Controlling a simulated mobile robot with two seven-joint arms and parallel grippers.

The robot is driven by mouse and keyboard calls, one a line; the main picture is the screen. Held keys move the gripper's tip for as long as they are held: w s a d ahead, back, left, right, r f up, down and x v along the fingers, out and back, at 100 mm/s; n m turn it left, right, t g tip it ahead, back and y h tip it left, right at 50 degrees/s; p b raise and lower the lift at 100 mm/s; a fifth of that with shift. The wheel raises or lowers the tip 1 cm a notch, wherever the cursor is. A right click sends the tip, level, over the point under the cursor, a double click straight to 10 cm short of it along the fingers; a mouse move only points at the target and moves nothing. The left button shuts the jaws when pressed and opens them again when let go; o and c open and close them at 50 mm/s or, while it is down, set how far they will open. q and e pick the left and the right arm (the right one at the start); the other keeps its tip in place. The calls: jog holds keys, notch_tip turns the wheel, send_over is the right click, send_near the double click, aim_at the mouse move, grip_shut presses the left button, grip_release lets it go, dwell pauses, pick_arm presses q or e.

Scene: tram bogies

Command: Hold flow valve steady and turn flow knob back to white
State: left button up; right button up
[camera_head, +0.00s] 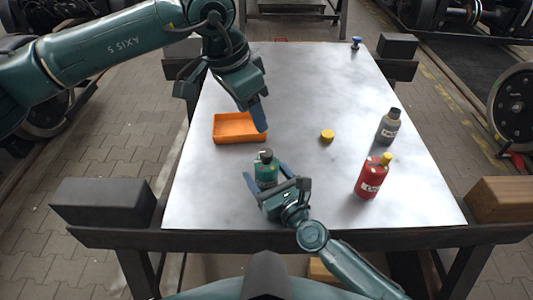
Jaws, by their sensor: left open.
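The flow valve (266,173) is a small dark green upright body near the table's front edge, left of centre. Its dark flow knob (265,155) is on top, with a small pale mark; I cannot read the dial. My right gripper (264,171) comes from the front with blue fingers on either side of the valve. A gap shows at the left finger, so it looks open around the valve. My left gripper (259,122) is open and points down, above and behind the valve, apart from it. Its fingers overlap in this view.
An orange tray (228,139) lies left, partly behind my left gripper. A yellow cap (327,136), a grey bottle (388,127) and a red bottle (372,178) with a yellow top stand right. A blue knobbed item (356,43) is at the far edge. The table's middle back is clear.

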jog(key=shift+o, duration=0.7)
